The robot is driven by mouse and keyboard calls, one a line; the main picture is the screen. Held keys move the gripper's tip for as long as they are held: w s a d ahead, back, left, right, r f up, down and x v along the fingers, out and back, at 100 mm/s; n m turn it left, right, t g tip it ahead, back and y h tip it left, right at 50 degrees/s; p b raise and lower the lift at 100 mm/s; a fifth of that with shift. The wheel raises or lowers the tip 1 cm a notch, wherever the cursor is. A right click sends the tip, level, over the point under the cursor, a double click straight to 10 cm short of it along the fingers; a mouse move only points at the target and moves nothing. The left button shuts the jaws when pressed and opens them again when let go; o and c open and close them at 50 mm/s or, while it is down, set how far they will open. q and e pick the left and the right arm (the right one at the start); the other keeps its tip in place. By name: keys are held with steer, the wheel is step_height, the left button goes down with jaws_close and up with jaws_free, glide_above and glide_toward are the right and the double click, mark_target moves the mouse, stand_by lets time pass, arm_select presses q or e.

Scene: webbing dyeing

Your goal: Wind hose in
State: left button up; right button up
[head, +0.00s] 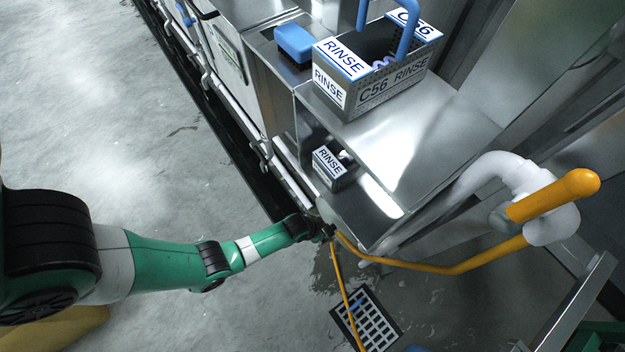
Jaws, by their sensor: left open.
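The orange hose (440,268) runs from a white holder (552,228) at the right of the head view. A thick orange part lies across the holder's top. The thin hose sags left to the corner of a steel bench, bends there, and drops toward the floor, passing a floor grate. My left gripper (327,230) is at that bend, next to the hose. Its jaws are open; they are small and dark here, and I cannot tell whether the hose lies between them. My right gripper is not in view.
A steel bench (445,130) carries a RINSE C56 box (378,92) and a blue-topped item (295,43). A smaller RINSE box (333,166) sits on a lower shelf. Rails edge the bench's left side. A grate (385,338) lies on wet floor. Open floor is at left.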

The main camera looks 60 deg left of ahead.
mark_target(326, 231)
arm_select(q)
steer(key=b+x, duration=0.3)
steer(key=x, duration=0.1)
steer(key=s+b+x, duration=0.1)
steer(key=b+x, duration=0.3)
steer(key=s+b+x, duration=0.1)
steer(key=b+x, duration=0.2)
steer(key=shift+w+a+f, duration=0.2)
steer(key=shift+f, duration=0.6)
